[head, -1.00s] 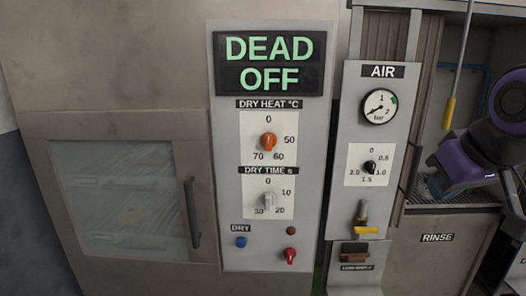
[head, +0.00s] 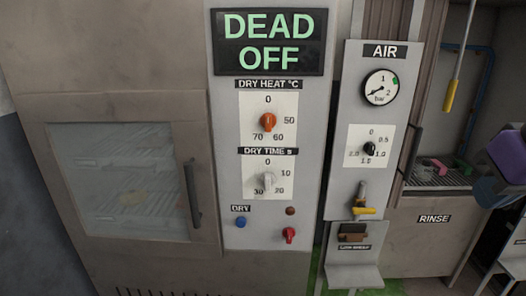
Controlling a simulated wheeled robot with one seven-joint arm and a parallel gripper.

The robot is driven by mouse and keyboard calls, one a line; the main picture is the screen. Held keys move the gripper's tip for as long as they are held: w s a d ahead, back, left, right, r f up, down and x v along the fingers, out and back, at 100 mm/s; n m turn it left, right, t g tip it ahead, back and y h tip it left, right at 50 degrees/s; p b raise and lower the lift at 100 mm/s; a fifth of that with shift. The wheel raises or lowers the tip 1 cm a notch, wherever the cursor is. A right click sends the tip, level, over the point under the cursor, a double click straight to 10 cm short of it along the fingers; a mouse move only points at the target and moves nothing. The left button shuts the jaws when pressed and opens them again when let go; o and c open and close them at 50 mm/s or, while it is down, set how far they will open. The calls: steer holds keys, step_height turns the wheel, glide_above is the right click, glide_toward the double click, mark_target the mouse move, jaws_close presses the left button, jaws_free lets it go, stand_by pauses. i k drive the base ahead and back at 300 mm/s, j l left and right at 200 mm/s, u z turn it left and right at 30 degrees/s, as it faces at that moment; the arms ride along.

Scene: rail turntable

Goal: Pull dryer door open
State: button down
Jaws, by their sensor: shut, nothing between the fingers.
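The dryer door (head: 110,120) is a grey-brown metal door at the left of the head view, with a glass window (head: 125,200). It sits flush in the cabinet front and looks closed. A dark vertical bar handle (head: 193,194) is on its right side, and nothing touches it. Only a purple and dark part of my arm shows at the right edge, far from the door. My gripper's fingers are not in the picture.
The dryer panel (head: 265,170), with knobs and a "DEAD OFF" display (head: 268,42), stands right of the door. The air panel (head: 372,130) and a ledge (head: 354,277) follow. The rinse basin (head: 440,178) is further right. The space before the door looks clear.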

mark_target(186, 111)
steer(key=i, duration=0.5)
steer(key=u, duration=1.65)
